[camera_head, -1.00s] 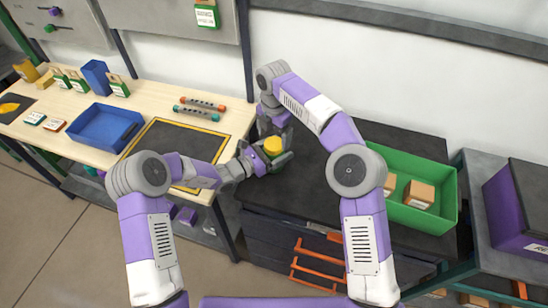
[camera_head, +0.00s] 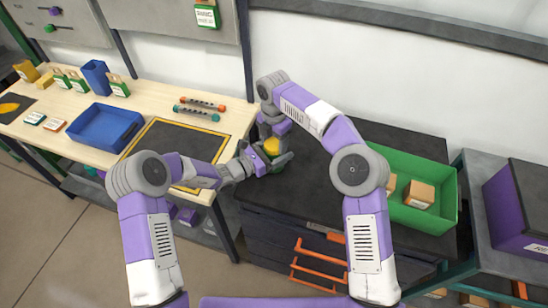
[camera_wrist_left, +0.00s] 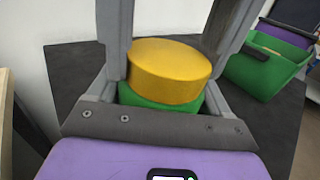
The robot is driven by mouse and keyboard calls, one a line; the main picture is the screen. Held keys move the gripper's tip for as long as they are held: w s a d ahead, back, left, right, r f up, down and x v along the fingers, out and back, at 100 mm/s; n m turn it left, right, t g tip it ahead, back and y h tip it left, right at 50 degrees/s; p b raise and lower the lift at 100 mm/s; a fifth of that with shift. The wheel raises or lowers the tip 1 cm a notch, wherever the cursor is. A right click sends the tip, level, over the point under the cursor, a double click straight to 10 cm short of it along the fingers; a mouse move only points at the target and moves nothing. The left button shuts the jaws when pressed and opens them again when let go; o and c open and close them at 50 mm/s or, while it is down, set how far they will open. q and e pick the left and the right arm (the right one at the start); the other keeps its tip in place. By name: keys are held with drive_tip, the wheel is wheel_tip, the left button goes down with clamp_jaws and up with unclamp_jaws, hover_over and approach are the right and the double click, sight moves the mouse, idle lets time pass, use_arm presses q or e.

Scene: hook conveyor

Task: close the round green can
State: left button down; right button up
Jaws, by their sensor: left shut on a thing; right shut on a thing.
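The round green can (camera_head: 277,168) stands at the left end of the dark bench top, with a yellow lid (camera_head: 272,147) on top. In the left wrist view the lid (camera_wrist_left: 170,70) covers the green body (camera_wrist_left: 155,104); I cannot tell whether it is fully seated. My left gripper (camera_head: 270,161) is shut on the can's body from the left, with one finger on each side. My right gripper (camera_head: 279,135) comes from above and is shut on the lid. Its fingertips are partly hidden in the head view and do not show clearly in the wrist view.
A green bin (camera_head: 446,205) with cardboard boxes (camera_head: 419,194) stands on the bench to the right. The wooden table (camera_head: 150,98) at left holds a blue tray (camera_head: 77,126), a black mat (camera_head: 168,142) and small rods. The bench middle is clear.

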drive_tip(key=m, duration=0.4)
drive_tip(key=shift+m, duration=0.3)
drive_tip(key=m, duration=0.3)
drive_tip(key=o, duration=1.2)
drive_tip(key=shift+r, duration=2.25)
